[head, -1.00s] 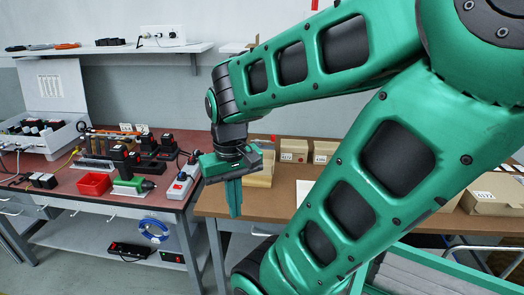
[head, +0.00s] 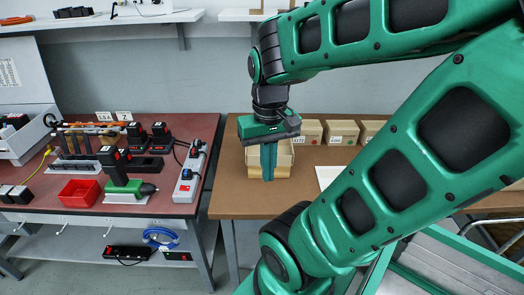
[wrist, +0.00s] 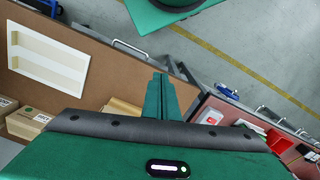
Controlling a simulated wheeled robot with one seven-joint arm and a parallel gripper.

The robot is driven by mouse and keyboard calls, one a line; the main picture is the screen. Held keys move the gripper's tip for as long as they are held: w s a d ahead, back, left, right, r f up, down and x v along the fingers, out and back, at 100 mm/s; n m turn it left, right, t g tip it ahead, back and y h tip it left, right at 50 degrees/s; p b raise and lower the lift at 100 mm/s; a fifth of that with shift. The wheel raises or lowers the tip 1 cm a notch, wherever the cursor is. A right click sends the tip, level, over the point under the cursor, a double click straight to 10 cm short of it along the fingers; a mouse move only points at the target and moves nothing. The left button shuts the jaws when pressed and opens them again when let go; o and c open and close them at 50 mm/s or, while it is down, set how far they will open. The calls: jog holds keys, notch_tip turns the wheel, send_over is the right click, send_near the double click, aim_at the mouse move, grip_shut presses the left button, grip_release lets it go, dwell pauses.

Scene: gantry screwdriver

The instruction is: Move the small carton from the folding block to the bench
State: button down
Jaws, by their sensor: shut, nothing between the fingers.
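My gripper (head: 268,162) is shut and empty, pointing down over the brown bench (head: 232,204). In the head view its fingers hide part of a pale wooden block (head: 284,160), probably the folding block. The block also shows behind the gripper body in the wrist view (wrist: 121,107).
A white tray-like piece (head: 328,176) lies on the brown bench, partly behind my arm. The red-topped bench (head: 50,175) on the left holds a red bin (head: 80,192), a power strip (head: 190,172) and tools. A wall shelf (head: 90,22) runs above. The brown bench's front left is clear.

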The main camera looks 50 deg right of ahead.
jog(key=w+d+f+m, duration=0.2)
jog(key=w+d+m, duration=0.2)
jog(key=w+d, duration=1.35)
jog(key=f, duration=0.3)
jog(key=s+d+f, duration=0.1)
jog(key=f, duration=0.4)
jog(key=shift+s+d+f, duration=0.15)
jog(key=shift+d+f, duration=0.15)
jog(key=shift+f, duration=0.05)
jog(key=shift+s+a+r, duration=0.2)
jog(key=shift+s+a, duration=0.55)
jog(key=shift+a, duration=0.15)
jog(key=shift+s+a, duration=0.5)
jog(key=shift+a, duration=0.1)
